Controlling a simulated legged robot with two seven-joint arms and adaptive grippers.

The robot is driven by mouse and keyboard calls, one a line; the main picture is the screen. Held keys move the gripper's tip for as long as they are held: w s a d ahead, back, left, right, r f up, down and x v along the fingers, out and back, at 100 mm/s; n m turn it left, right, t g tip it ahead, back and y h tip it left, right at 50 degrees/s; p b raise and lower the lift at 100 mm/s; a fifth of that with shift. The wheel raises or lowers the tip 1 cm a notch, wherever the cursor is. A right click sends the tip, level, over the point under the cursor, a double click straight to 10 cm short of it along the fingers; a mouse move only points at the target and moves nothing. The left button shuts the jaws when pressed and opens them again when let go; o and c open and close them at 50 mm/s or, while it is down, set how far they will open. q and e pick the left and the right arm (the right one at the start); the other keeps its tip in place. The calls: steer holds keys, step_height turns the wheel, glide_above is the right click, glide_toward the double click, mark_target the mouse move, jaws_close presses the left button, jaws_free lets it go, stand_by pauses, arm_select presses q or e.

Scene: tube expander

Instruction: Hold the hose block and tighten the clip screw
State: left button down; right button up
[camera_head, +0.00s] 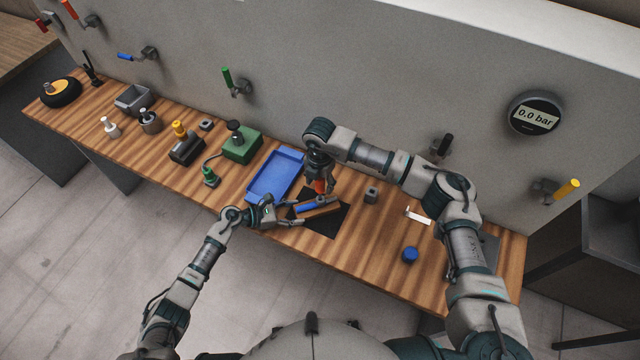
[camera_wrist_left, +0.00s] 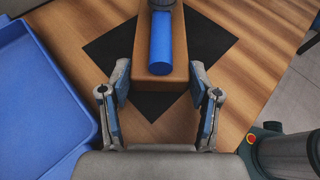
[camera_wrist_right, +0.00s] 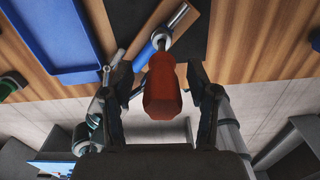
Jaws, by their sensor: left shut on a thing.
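The hose block (camera_head: 322,209) is a brown wooden block on a black mat (camera_head: 326,225). A blue hose (camera_wrist_left: 161,42) lies along its top, with a metal clip (camera_wrist_right: 161,40) at one end. My left gripper (camera_head: 300,209) is shut on the block's near end, one finger on each side; it also shows in the left wrist view (camera_wrist_left: 159,85). My right gripper (camera_wrist_right: 158,75) points down above the clip, its fingers apart on both sides of a red-orange handle (camera_wrist_right: 161,88). Gaps show beside the handle. The clip screw is hidden.
A blue tray (camera_head: 252,190) lies left of the mat. A small grey block (camera_head: 371,194), a white piece (camera_head: 418,217) and a blue round cap (camera_head: 410,254) are to the right. The wall gauge (camera_head: 536,115) reads 0.0 bar.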

steer(key=shift+r, duration=0.1)
arm_select(q)
steer(key=shift+w, duration=0.1)
arm_select(e)
steer(key=shift+r, duration=3.5)
arm_select(q)
steer(key=shift+a+f+b, duration=0.1)
steer(key=shift+b, duration=0.25)
arm_select(e)
steer(key=shift+f, duration=0.35)
arm_select(q)
steer(key=c, duration=0.9)
jaws_free()
steer(key=shift+c, duration=0.2)
steer(key=o, duration=0.8)
